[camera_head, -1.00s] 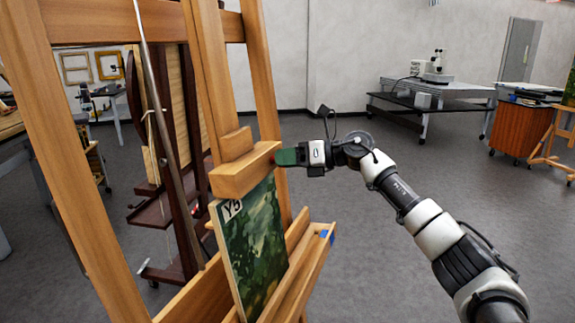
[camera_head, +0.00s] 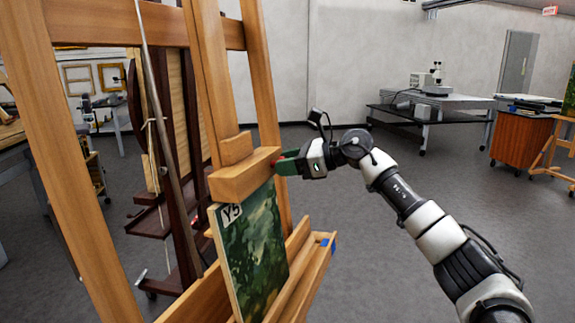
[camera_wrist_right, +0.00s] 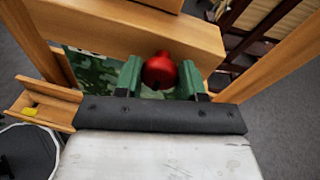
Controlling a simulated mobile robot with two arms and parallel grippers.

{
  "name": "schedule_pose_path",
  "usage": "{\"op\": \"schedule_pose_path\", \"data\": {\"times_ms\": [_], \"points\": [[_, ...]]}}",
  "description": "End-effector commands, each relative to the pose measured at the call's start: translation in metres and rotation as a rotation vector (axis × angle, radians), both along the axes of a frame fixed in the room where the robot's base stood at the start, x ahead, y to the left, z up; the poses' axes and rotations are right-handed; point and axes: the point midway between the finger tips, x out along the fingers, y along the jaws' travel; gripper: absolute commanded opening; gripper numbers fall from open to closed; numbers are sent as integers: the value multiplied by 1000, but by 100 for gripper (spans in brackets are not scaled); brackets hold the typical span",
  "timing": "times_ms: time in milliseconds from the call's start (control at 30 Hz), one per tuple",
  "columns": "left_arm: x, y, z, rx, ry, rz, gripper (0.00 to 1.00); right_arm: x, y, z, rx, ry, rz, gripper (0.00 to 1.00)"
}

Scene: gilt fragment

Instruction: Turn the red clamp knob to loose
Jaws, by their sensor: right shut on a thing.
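The red clamp knob (camera_wrist_right: 159,70) sits on the wooden clamp block (camera_head: 243,176) of the easel. In the right wrist view it lies between the two green fingers of my right gripper (camera_wrist_right: 160,78). In the head view, my right gripper (camera_head: 287,163) reaches the block's right end and is shut on the knob, tilted. Only a little red of the knob shows there. The painting (camera_head: 250,245), marked Y5, stands below the block on the easel. My left gripper does not show.
The wooden easel (camera_head: 266,95) has a lower ledge (camera_head: 308,270) sticking out toward the right. A dark easel (camera_head: 190,150) stands behind it. A table with a microscope (camera_head: 436,78) and an orange cabinet (camera_head: 522,140) stand at the back right. The floor between is clear.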

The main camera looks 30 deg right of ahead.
Motion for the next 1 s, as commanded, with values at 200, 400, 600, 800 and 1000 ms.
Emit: {"op": "schedule_pose_path", "data": {"times_ms": [200,400,600,800,1000], "points": [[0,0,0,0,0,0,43,0,-1,2,-6,-10,-1,16],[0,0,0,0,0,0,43,0,-1,2,-6,-10,-1,16],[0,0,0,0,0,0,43,0,-1,2,-6,-8,-1,64],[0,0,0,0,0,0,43,0,0,1,-5,-6,0,64],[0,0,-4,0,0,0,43,-8,-10,3,-6,-7,-3,64]]}}
